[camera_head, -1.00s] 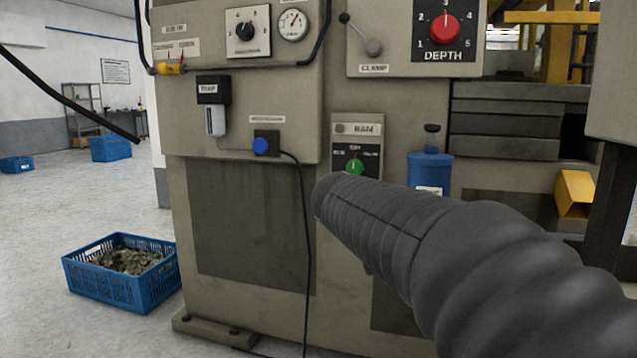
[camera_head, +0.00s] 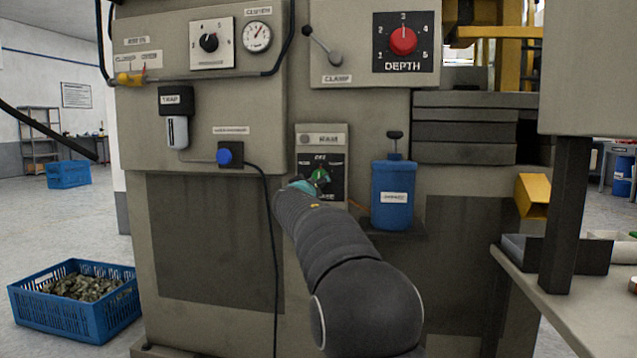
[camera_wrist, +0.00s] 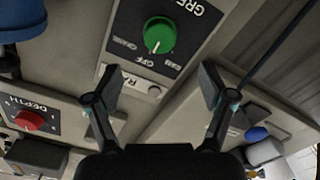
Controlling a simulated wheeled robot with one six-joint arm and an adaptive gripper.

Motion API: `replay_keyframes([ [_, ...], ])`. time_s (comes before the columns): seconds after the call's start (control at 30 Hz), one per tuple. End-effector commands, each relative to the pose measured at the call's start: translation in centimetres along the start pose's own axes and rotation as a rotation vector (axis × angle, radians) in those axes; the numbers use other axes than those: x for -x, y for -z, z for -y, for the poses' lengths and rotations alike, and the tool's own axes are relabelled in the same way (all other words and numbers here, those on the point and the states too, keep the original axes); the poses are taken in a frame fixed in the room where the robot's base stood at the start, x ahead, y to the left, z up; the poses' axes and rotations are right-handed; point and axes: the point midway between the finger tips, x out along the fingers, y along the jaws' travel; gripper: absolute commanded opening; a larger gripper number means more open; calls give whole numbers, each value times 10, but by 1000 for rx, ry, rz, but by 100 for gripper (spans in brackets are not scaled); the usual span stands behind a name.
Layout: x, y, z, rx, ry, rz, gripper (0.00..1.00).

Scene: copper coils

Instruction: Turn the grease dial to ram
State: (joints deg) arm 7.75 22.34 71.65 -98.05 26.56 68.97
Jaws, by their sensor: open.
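The green grease dial (camera_head: 321,177) is on a dark label panel on the front of the machine. It also shows in the wrist view (camera_wrist: 160,35), which is turned upside down. Its white pointer line is toward the OFF mark there. Other marks flank OFF but are too small to read surely. My gripper (camera_wrist: 160,88) is open and empty. Its fingers are spread to either side of the dial's line, with the dial beyond the tips and apart from them. In the head view my arm partly hides the dial panel, and the gripper is at its left edge.
A blue container (camera_head: 392,193) stands on a ledge just right of the dial. A black cable (camera_head: 268,210) with a blue plug (camera_head: 224,156) hangs to the left. The red DEPTH dial (camera_head: 403,40) is above right. A blue crate of parts (camera_head: 75,299) sits on the floor.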

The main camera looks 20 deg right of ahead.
Motion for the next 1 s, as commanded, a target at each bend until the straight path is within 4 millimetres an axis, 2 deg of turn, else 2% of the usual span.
replay_keyframes([
  [0.2, -36, 2, -1, 0, 0, 1, 82],
  [0.53, -81, 2, -2, 0, 0, 2, 82],
  [0.73, -96, 2, -1, 0, -1, 1, 82],
  [1.0, -101, 0, 0, 0, -1, 0, 82],
])
